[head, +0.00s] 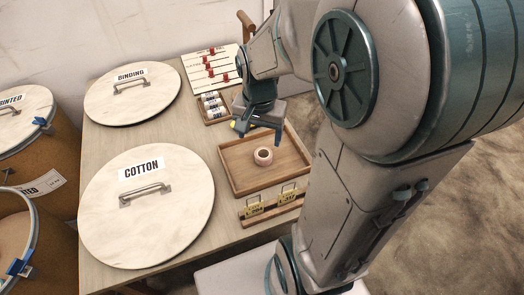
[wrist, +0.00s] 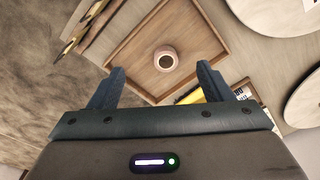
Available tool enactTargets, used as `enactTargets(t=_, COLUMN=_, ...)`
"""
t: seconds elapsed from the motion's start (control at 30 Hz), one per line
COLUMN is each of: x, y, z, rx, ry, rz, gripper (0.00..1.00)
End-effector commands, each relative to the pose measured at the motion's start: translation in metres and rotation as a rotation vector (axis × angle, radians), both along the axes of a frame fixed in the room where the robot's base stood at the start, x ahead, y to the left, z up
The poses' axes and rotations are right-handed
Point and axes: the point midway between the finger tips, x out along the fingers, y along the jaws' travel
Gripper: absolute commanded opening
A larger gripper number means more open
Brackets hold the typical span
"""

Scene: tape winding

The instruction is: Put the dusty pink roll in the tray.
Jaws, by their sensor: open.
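The dusty pink roll (head: 263,156) rests on the floor of the wooden tray (head: 237,187), near its middle. The roll also shows in the wrist view (wrist: 166,59), between and beyond my fingers, with the tray (wrist: 128,41) around it. My gripper (head: 258,133) is above the tray's far left part in the head view, apart from the roll. In the wrist view my gripper (wrist: 160,85) is open with nothing between its fingers.
Lids marked COTTON (head: 146,205) and BINDING (head: 132,93) lie left of the tray. A box of white rolls (head: 213,106) and a board with red pegs (head: 211,68) stand behind. A holder with yellow tags (head: 271,206) stands in front of the tray.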

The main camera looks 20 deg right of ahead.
Motion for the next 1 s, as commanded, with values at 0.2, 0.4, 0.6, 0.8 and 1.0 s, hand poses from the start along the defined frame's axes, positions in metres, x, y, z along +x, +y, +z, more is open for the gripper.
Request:
enactTargets(t=0.2, x=-0.047, y=0.019, z=0.022, rx=-0.026, ry=-0.033, rz=0.385, gripper=0.73)
enactTargets(t=0.4, x=-0.075, y=0.028, z=0.028, rx=-0.041, ry=-0.047, rz=0.616, gripper=0.73)
enactTargets(t=0.6, x=-0.083, y=0.027, z=0.029, rx=-0.045, ry=-0.05, rz=0.683, gripper=0.73)
enactTargets(t=0.8, x=-0.082, y=0.027, z=0.029, rx=-0.046, ry=-0.049, rz=0.682, gripper=0.73)
enactTargets(t=1.0, x=-0.082, y=0.027, z=0.029, rx=-0.046, ry=-0.049, rz=0.681, gripper=0.73)
